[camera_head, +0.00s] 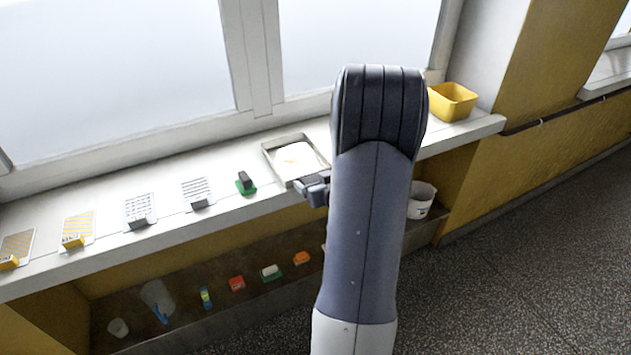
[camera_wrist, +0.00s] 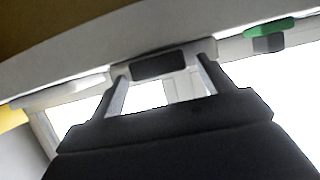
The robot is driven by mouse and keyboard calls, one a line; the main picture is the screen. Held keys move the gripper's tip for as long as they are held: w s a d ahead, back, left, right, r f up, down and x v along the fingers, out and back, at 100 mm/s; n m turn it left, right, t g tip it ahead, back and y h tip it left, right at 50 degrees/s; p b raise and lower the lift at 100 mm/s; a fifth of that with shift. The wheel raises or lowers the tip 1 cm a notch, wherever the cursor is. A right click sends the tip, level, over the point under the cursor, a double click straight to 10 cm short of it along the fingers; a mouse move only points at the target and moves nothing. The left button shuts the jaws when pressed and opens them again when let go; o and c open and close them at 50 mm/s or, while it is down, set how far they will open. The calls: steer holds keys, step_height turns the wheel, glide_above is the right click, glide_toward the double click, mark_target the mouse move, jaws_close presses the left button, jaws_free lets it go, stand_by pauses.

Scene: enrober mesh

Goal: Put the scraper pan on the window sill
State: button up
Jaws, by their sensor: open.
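The scraper pan appears to be the shallow grey metal tray (camera_head: 275,163) with a white sheet inside. It sits on the white window sill (camera_head: 229,217), its near corner by the sill's front edge. My gripper (camera_head: 306,185) is at that near side, partly hidden behind my arm. In the wrist view my gripper (camera_wrist: 163,85) is open, with one finger on each side of a dark block (camera_wrist: 160,65) like a handle on the pan's grey side (camera_wrist: 197,55). I cannot tell whether the fingers touch it.
A green and black block (camera_head: 245,184) lies left of the pan. Several striped or printed cards with blocks line the sill farther left. A yellow tub (camera_head: 453,101) stands at the right end. A lower shelf (camera_head: 185,285) holds small items and a white bucket (camera_head: 421,200).

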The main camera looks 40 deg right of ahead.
steer(key=v, duration=1.1)
steer(key=shift+s+p, duration=0.35)
steer(key=shift+p, duration=0.1)
